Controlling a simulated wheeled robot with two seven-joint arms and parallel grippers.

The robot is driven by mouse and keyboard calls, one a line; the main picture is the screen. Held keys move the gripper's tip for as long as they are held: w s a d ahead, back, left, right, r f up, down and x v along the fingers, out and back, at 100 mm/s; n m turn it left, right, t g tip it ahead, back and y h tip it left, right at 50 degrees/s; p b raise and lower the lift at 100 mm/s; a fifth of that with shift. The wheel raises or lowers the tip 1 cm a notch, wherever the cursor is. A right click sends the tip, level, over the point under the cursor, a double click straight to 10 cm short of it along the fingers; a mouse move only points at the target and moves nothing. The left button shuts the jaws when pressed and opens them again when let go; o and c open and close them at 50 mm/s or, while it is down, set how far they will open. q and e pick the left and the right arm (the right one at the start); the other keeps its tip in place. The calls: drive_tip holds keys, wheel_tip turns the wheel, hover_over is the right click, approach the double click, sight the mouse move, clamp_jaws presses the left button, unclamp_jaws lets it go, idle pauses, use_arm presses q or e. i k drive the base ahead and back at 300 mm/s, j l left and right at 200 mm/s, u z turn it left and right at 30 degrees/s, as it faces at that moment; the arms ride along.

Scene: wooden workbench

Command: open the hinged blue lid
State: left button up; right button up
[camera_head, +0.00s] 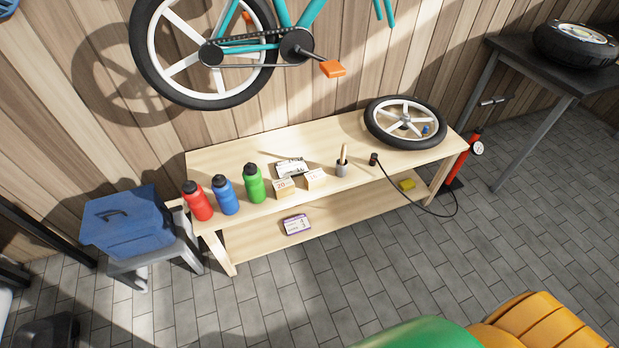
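A blue toolbox (140,246) stands on a grey step stool (150,274) at the left, beside the workbench. Its blue lid (125,210) lies closed on top, with a dark handle (112,215) on it. The hinge cannot be made out. Neither of my grippers is in view.
The wooden workbench (225,163) holds red (196,201), blue (226,196) and green (254,184) bottles near the toolbox, plus small boxes and a wheel (405,122). A bicycle (250,42) hangs above. The paved floor (180,315) in front of the stool is largely clear.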

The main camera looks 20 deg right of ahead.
sight(116, 208)
drive_tip(key=i+j, duration=0.3)
drive_tip(key=j, duration=0.2)
drive_tip(key=i+j, duration=0.3)
drive_tip(key=j, duration=0.2)
drive_tip(key=i+j, duration=0.3)
drive_tip(key=j, duration=0.2)
drive_tip(key=u, duration=0.05)
